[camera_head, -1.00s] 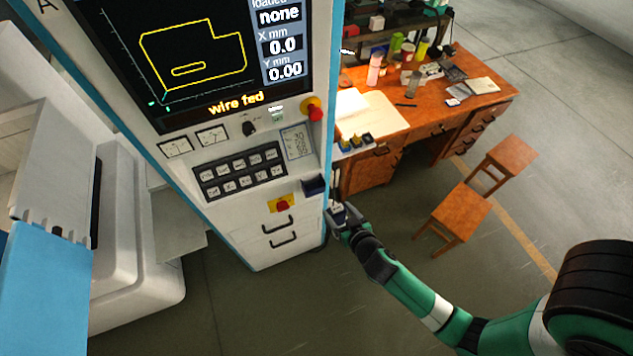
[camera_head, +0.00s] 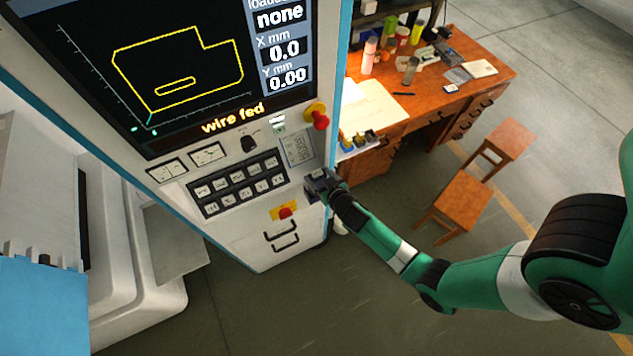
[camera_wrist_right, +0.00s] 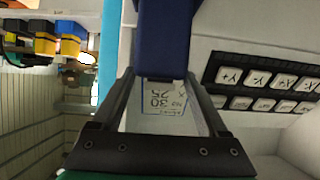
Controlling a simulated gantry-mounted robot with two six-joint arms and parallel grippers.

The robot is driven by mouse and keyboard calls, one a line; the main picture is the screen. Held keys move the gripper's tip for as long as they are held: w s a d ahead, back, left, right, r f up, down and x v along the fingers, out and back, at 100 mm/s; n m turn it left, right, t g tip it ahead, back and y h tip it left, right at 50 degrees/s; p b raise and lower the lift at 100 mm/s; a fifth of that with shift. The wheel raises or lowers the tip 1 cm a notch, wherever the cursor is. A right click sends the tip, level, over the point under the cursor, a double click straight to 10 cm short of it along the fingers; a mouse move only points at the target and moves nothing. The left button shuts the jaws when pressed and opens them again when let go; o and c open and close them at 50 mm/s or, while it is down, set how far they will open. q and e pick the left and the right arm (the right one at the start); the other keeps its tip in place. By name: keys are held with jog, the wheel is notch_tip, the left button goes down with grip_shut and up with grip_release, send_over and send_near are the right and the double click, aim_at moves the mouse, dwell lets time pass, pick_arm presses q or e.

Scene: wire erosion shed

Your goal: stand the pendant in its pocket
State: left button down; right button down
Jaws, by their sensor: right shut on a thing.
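The pendant (camera_wrist_right: 163,40) is a dark blue block between the two fingers of my right gripper (camera_wrist_right: 163,78) in the right wrist view. The fingers press on its sides and it extends beyond their tips. In the head view my right gripper (camera_head: 318,182) is at the right edge of the control cabinet, and it covers most of the pendant. The dark pocket (camera_head: 311,196) on the cabinet front is just below the gripper and partly hidden. I cannot tell whether the pendant is inside or only above it. My left gripper is not in view.
The cabinet front carries a black keypad (camera_head: 238,183), a red stop button (camera_head: 318,116) and a printed card (camera_head: 298,148) near the gripper. The card shows in the wrist view too (camera_wrist_right: 163,98). A wooden desk (camera_head: 420,105) and stools (camera_head: 460,195) stand to the right.

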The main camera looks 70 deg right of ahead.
aim_at(320, 183)
notch_tip(320, 183, down, 4)
jog(key=b, duration=0.3)
jog(key=shift+r, duration=0.25)
jog(key=shift+f, duration=0.25)
jog(key=shift+w+d+r, duration=0.15)
jog(key=shift+w, duration=0.1)
jog(key=shift+f, duration=0.2)
grip_release()
jog(key=shift+s, duration=0.1)
jog(key=shift+r, duration=0.25)
jog(key=v, duration=1.2)
jog(key=shift+f, duration=0.15)
